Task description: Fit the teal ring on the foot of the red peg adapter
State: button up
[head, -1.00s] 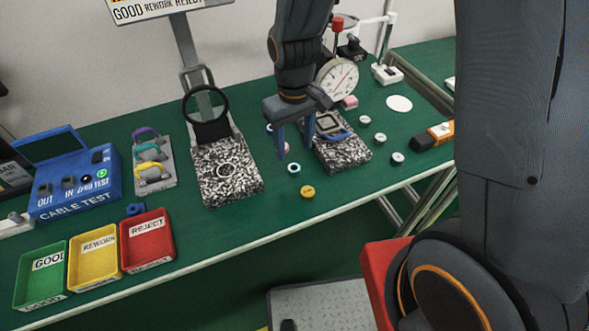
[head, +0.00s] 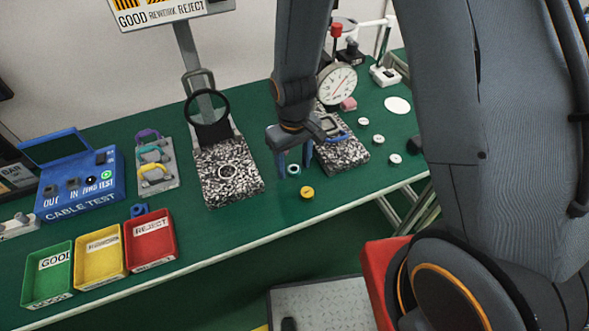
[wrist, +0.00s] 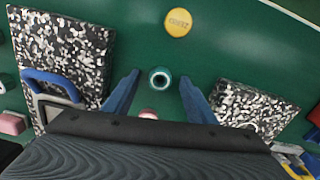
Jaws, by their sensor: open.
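The small teal ring (head: 293,170) lies on the green bench, with a dark hole in its middle. In the wrist view the teal ring (wrist: 160,79) shows between the two blue fingers. My gripper (head: 293,174) is open, its fingertips low on either side of the ring; in the wrist view my gripper (wrist: 160,77) holds nothing. I cannot pick out the red peg adapter with certainty. A red knob-like piece (head: 336,30) stands high behind the dial gauge. A pinkish round thing (wrist: 148,114) is partly hidden by my gripper body.
A yellow disc (head: 307,192) lies just in front of the ring. Speckled blocks (head: 228,187) (head: 345,158) stand left and right of my gripper. A dial gauge (head: 337,84) and a pink block (head: 349,104) are behind. Green, yellow and red trays (head: 150,254) are at the front left.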

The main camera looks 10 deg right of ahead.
jog(key=c, duration=1.1)
jog(key=shift+r, duration=0.2)
